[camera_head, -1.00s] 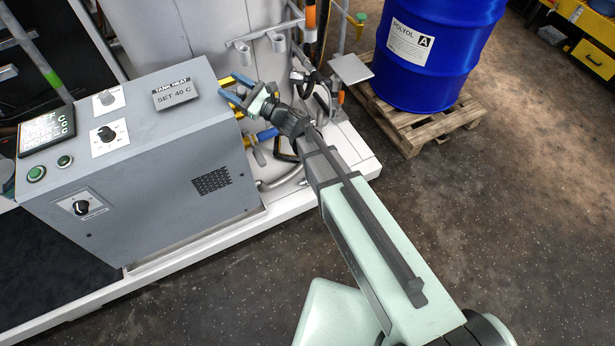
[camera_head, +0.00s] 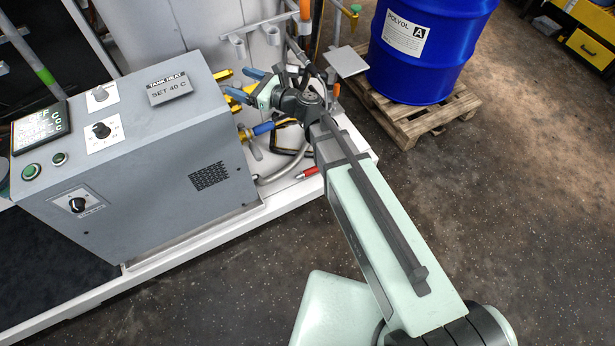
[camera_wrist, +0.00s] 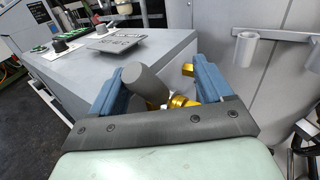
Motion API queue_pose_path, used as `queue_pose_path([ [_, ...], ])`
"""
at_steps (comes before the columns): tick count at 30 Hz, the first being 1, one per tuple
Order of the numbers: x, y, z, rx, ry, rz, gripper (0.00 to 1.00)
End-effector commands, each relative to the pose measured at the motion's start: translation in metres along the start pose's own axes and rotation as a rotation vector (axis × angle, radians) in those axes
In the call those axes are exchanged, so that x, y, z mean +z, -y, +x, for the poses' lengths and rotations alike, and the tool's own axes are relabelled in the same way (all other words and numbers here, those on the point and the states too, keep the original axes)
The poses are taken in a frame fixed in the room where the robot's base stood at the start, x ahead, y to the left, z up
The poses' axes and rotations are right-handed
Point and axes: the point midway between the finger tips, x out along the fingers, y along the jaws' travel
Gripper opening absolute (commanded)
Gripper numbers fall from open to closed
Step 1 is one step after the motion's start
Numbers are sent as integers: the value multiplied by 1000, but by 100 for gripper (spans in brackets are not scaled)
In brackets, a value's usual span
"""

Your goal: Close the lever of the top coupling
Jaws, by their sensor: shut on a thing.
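My gripper (camera_head: 243,84) is at the far end of my arm, just right of the grey console, with two blue fingers. In the wrist view its fingers (camera_wrist: 155,88) stand well apart, with a brass-coloured coupling (camera_wrist: 182,101) and a grey cylinder (camera_wrist: 146,82) between them. A gold piece (camera_wrist: 188,70) lies close to the right finger and may be a lever. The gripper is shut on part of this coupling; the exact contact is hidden. In the head view, gold fittings (camera_head: 222,76) show behind the fingers, and another gold fitting (camera_head: 244,134) with a blue handle (camera_head: 263,128) sits below.
The grey console (camera_head: 150,150) with its "SET 40 C" plate (camera_head: 168,88) stands close left of the gripper. Grey holders (camera_head: 237,45) are on the tank wall. Hoses hang behind my wrist. A blue drum (camera_head: 415,60) stands on a pallet (camera_head: 430,120) at right. The floor in front is clear.

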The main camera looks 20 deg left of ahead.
Motion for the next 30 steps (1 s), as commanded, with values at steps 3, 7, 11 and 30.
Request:
queue_pose_path([
  [3,1,6,-25,-24,0,6,57],
  [7,1,6,-46,-26,1,6,61],
  [11,1,5,-66,-22,1,5,57],
  [30,-22,-21,-75,139,-75,-591,57],
])
